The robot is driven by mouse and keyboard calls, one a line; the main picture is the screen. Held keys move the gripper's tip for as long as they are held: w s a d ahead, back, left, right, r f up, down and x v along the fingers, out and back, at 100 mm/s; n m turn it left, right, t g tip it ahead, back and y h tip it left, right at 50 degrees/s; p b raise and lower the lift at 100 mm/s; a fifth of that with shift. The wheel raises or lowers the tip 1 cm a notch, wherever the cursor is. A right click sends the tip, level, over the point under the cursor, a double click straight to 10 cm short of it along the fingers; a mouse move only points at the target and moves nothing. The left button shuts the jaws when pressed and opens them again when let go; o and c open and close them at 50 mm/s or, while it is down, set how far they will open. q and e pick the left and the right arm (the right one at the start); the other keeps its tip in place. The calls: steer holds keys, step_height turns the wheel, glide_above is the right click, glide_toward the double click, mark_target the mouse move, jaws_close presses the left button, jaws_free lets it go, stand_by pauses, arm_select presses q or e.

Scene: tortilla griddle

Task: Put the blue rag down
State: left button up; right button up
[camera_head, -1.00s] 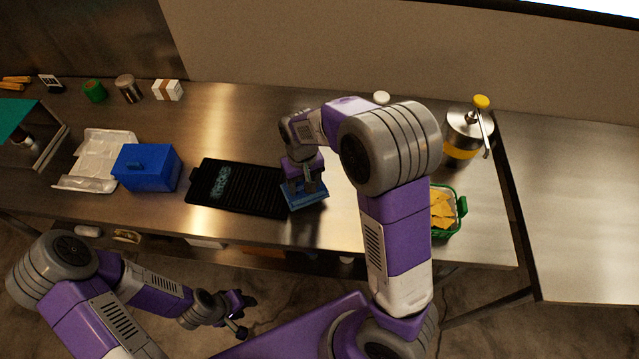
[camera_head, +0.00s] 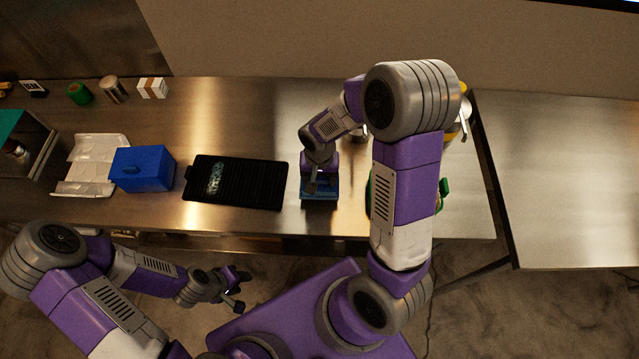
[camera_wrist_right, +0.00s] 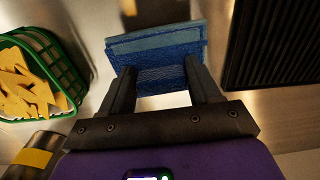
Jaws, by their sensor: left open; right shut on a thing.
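The blue rag (camera_head: 319,194) is a small folded cloth just right of the black griddle (camera_head: 237,183) in the head view. My right gripper (camera_head: 318,184) is over it and shut on it. In the right wrist view the blue rag (camera_wrist_right: 160,62) sits between the two dark fingers of my right gripper (camera_wrist_right: 163,85). Whether the rag touches the counter is hard to tell. My left gripper (camera_head: 237,290) is open and empty, in front of the counter edge.
A blue box (camera_head: 143,169) and a pale tray (camera_head: 92,165) lie left of the griddle. A green basket of chips (camera_wrist_right: 38,75) is close on the other side of the rag. The steel counter (camera_head: 240,115) is clear behind the griddle.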

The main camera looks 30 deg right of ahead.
step_height(320, 180, down, 3)
steer(key=shift+f, duration=0.15)
steer(key=shift+f, duration=0.1)
steer(key=o, duration=1.2)
